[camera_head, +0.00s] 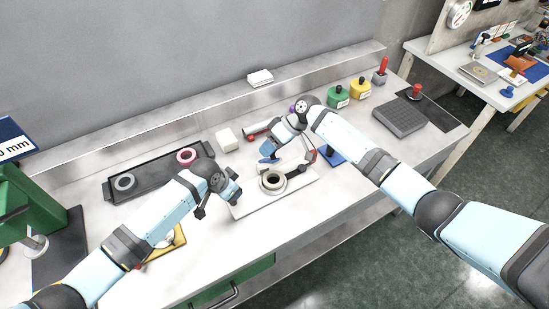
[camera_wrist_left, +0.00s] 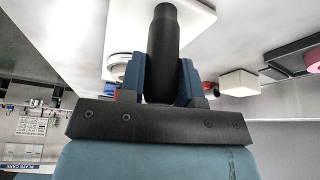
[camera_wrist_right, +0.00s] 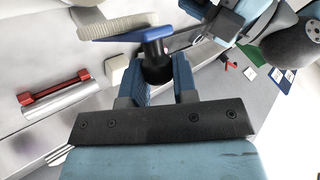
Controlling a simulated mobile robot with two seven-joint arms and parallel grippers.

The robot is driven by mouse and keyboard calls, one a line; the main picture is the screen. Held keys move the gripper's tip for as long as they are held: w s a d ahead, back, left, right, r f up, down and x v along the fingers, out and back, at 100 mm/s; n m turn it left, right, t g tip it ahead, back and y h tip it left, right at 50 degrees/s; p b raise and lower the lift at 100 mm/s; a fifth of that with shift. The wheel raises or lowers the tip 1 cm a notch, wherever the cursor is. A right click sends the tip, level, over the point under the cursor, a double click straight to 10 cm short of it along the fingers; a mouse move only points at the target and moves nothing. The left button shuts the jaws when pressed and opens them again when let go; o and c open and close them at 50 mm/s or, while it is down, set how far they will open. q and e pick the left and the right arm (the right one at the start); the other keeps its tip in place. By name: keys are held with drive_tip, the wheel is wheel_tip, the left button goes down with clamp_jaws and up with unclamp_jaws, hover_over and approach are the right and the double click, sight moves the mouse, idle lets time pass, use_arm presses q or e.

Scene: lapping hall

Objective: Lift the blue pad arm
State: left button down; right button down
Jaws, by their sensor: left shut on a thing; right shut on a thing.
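The white machine base (camera_head: 247,207) stands on the bench with a round ring-shaped part (camera_head: 272,182) on it. My right gripper (camera_head: 274,150) is over the base's back left side. In the right wrist view its fingers are shut on a dark post of the blue pad arm (camera_wrist_right: 157,35), whose blue top shows beyond the fingertips. My left gripper (camera_head: 236,190) is low at the base's left edge. In the left wrist view it is shut on a black cylindrical handle (camera_wrist_left: 163,45), pointing away from the fingers.
A black tray (camera_head: 150,180) with grey and pink rings lies left. A white block (camera_head: 227,139) stands behind the base. Green (camera_head: 338,97) and yellow (camera_head: 360,89) containers and a dark grey block (camera_head: 399,118) are at the right. The front bench strip is clear.

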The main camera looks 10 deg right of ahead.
use_arm(q)
drive_tip(key=shift+s, duration=0.1)
drive_tip(key=shift+a, duration=0.15)
use_arm(e)
drive_tip(key=w+a+m+g, duration=0.1)
drive_tip(key=w+a, duration=0.2)
drive_tip(key=w, duration=0.6)
drive_tip(key=shift+w+f+g+h, duration=0.25)
drive_tip(key=shift+w+g+h, duration=0.05)
drive_tip(key=shift+w+h, duration=0.1)
drive_tip(key=shift+s+a+f, duration=0.1)
drive_tip(key=shift+s+f, duration=0.05)
drive_tip(key=c, duration=1)
unclamp_jaws()
drive_tip(key=shift+o, duration=0.5)
drive_tip(key=shift+a, duration=0.15)
drive_tip(key=shift+a+r, duration=0.1)
drive_tip(key=shift+r, duration=0.15)
